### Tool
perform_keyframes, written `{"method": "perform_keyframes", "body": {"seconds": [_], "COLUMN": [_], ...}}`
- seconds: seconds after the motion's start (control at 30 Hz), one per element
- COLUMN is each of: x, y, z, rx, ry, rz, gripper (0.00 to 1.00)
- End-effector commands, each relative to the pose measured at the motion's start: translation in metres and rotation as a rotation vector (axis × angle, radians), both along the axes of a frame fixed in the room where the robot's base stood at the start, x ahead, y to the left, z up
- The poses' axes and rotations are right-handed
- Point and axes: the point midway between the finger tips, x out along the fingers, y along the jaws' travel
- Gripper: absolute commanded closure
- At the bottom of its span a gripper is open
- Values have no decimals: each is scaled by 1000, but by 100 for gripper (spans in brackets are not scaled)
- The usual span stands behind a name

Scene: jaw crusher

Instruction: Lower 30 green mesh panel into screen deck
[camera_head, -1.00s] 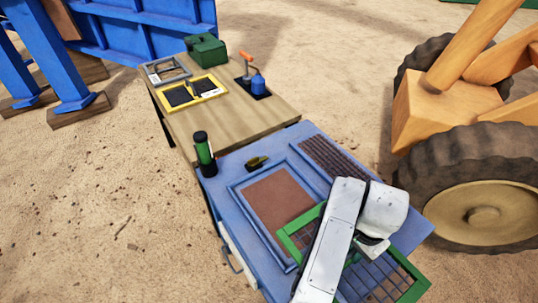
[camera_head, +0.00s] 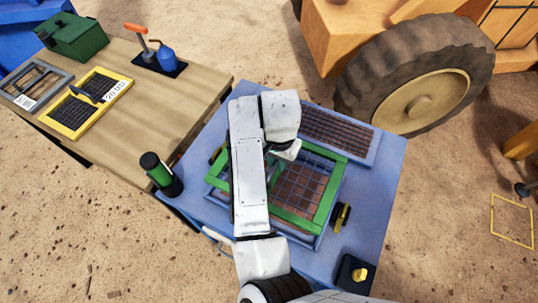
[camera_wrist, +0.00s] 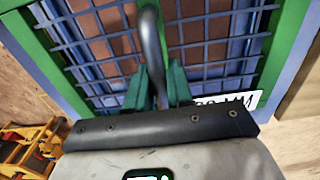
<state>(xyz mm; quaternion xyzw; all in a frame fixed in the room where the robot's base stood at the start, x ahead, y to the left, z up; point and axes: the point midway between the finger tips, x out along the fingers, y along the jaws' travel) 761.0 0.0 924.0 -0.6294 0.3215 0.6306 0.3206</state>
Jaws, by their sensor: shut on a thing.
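The green mesh panel (camera_head: 326,197) lies over the recessed opening of the blue screen deck (camera_head: 372,205), nearly in line with it. Reddish-brown surface shows through its mesh. Blue rim shows beyond its front edge; I cannot tell whether it hangs just above or touches. My gripper (camera_wrist: 157,78) is shut on the panel's grey bent handle, with a teal finger on each side. In the wrist view, the panel's green frame (camera_wrist: 288,45) and part of a white label show. In the head view, my arm hides the panel's left part.
A yellow-and-black latch (camera_head: 342,215) is right of the panel. A dark mesh (camera_head: 335,135) lies in the deck behind. A black-and-green cylinder (camera_head: 160,174) stands at left. The wooden table (camera_head: 185,108) holds a yellow panel (camera_head: 72,128). A loader wheel (camera_head: 420,90) stands behind.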

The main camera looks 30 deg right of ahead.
Motion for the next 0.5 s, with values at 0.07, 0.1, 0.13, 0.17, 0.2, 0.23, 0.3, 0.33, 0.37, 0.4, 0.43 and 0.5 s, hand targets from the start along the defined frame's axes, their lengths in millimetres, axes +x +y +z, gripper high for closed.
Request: {"method": "perform_keyframes", "body": {"seconds": [0.07,0.1,0.13,0.17,0.2,0.23,0.3,0.33,0.37,0.4,0.43,0.5], "x": [0,0,0,0,0,0,0,0,0,-1,-1,-2], "y": [0,0,0,0,0,0,0,1,1,1,2,2], "z": [1,1,1,1,1,1,2,2,2,2,2,0], "rx": [-1,-1,-1,-1,-1,-1,-1,-1,-1,-2,-2,-3], "ry": [-2,-2,-2,-2,-2,-2,-2,-2,-2,-1,-2,-1], "rz": [0,0,0,0,0,0,0,1,1,1,1,0], "gripper": [100,100,100,100,100,100,100,100,100,100,100,100]}}
